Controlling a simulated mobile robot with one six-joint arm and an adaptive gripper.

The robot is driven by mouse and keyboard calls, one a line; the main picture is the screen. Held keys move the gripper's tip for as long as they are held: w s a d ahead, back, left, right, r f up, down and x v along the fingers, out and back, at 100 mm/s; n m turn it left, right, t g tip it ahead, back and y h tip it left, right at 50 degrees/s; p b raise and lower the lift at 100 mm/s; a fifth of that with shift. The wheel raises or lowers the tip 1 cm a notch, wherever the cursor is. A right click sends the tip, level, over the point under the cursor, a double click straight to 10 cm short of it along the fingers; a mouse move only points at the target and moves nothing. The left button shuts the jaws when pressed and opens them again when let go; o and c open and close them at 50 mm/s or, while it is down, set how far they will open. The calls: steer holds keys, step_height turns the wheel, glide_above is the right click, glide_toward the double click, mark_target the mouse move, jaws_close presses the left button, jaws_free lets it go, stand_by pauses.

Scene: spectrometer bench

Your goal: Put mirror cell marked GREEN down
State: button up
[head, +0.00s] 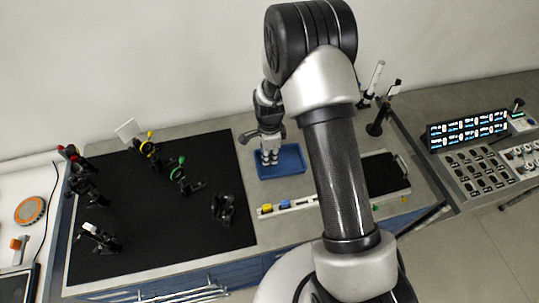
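A green-marked ring in a dark mount, which looks like the mirror cell marked GREEN (178,170), stands on the black bench mat (130,245), right of its middle. My gripper (270,158) points down over the blue tray (293,163), to the right of the green-marked mount and well apart from it. The fingertips look pale and close together. They are too small to tell whether they are open or shut, or whether they hold anything. The tray floor beside them looks empty.
A yellow-marked mount (148,147) and a red-marked mount (70,153) stand farther back on the mat. Dark mounts stand at its front left (100,238) and right (223,208). A pale strip with coloured pieces (290,205) lies before the tray. The mat's front middle is clear.

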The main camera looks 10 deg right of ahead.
steer(key=o, duration=0.4)
steer(key=shift+o, duration=0.2)
step_height(320, 180, up, 21)
steer(key=s+n+t+p, duration=0.1)
steer(key=s+n, duration=0.2)
steer(key=s+r+n+t, duration=0.1)
steer(key=s+r+n, duration=0.5)
steer(key=s, duration=0.5)
steer(key=s+r+n+t, duration=0.2)
steer(key=s+r+n, duration=0.5)
steer(key=s, duration=0.5)
steer(key=n, duration=0.2)
steer(key=shift+d+r+n+t, duration=0.25)
steer(key=shift+d+n+t, duration=0.05)
steer(key=shift+d, duration=0.05)
